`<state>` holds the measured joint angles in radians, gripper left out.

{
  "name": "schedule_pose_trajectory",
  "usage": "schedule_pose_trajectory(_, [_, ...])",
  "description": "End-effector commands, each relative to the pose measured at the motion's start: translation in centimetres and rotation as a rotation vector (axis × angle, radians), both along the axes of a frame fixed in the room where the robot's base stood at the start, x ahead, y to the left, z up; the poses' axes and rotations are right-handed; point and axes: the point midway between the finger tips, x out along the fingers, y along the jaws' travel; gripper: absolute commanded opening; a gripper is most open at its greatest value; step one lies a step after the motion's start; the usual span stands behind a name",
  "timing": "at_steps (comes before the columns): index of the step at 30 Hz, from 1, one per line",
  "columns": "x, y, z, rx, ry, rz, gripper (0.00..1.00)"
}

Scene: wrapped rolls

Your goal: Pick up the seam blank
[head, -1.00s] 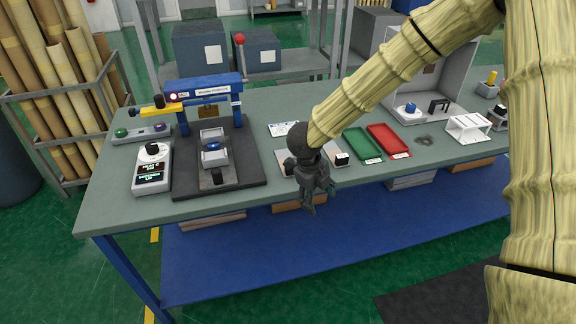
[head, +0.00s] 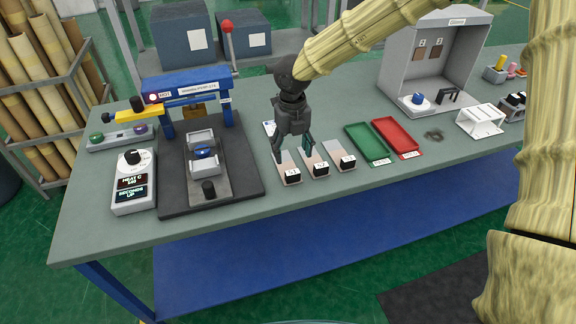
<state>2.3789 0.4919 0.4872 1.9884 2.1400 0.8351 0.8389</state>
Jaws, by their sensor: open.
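Three small pale flat pieces lie side by side near the front of the bench, each with a black-and-white labelled block at its front end: a left one (head: 288,166), a middle one (head: 316,161) and a right one (head: 338,154). The labels are too small to read surely, and I cannot tell which thing is the seam blank. My gripper (head: 294,154) is open and points down over the left and middle pieces, with nothing visible between its fingers. It partly hides their back ends and a white card behind.
A blue-framed press (head: 187,88) on a dark base stands left, with a dial box (head: 134,184) beside it. Green (head: 366,144) and red (head: 396,138) trays lie right of the pieces. A grey booth (head: 447,55) and white rack (head: 481,121) stand farther right.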

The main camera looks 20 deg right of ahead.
Motion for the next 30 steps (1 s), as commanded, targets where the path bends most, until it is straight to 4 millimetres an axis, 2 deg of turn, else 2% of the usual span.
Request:
schedule_pose_trajectory(6, [0.0, 0.2, -2.9, -0.001, 0.002, 0.003, 0.64])
schedule_pose_trajectory(16, [-0.2, -0.1, -5.1, -0.002, 0.003, 0.002, 0.64])
schedule_pose_trajectory(24, [-0.4, -0.4, -8.5, -0.003, 0.003, 0.0, 0.64])
schedule_pose_trajectory(30, [-0.3, -0.3, -9.3, -0.001, 0.001, 0.001, 0.64])
